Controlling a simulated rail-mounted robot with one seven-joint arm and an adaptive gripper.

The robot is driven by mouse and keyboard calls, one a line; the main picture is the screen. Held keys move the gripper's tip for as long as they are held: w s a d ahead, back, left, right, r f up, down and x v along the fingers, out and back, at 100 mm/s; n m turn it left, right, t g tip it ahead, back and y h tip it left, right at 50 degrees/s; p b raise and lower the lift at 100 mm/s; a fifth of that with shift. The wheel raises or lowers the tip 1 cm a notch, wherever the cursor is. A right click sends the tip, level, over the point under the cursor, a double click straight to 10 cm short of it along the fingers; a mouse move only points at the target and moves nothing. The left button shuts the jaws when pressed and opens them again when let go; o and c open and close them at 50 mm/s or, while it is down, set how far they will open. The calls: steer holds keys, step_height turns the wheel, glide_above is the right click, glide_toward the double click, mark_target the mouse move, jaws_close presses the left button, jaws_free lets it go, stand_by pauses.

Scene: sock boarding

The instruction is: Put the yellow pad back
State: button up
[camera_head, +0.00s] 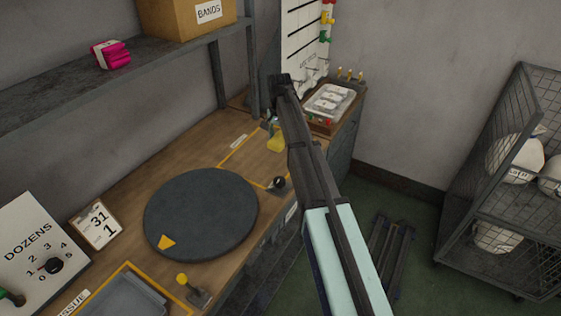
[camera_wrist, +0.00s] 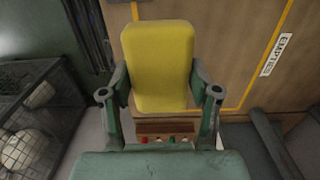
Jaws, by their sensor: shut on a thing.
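The yellow pad (camera_wrist: 160,60) is a rounded block held upright in the wrist view between the two fingers of my gripper (camera_wrist: 160,78). My gripper is shut on it, with one finger at each side. In the head view the pad (camera_head: 276,142) shows small and partly hidden below my gripper (camera_head: 273,124), over the far part of the wooden bench (camera_head: 128,200). I cannot tell how high it is above the bench top.
A yellow-outlined area with an EMPTIES label (camera_wrist: 276,54) lies beside the pad. A dark round disc (camera_head: 200,212) with a yellow marker lies nearer, beside a black knob (camera_head: 279,183). A clear-lidded tray (camera_head: 330,101) stands beyond my gripper. A wire cage (camera_head: 510,190) stands right.

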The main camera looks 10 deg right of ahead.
steer(key=p, duration=0.3)
glide_above(280, 170)
step_height(280, 170, down, 12)
steer(key=shift+r, duration=0.1)
steer(key=shift+f, duration=0.45)
steer(key=shift+f, duration=0.3)
steer(key=o, duration=1.1)
step_height(280, 170, up, 13)
steer(key=b, duration=0.4)
steer(key=shift+f, duration=0.15)
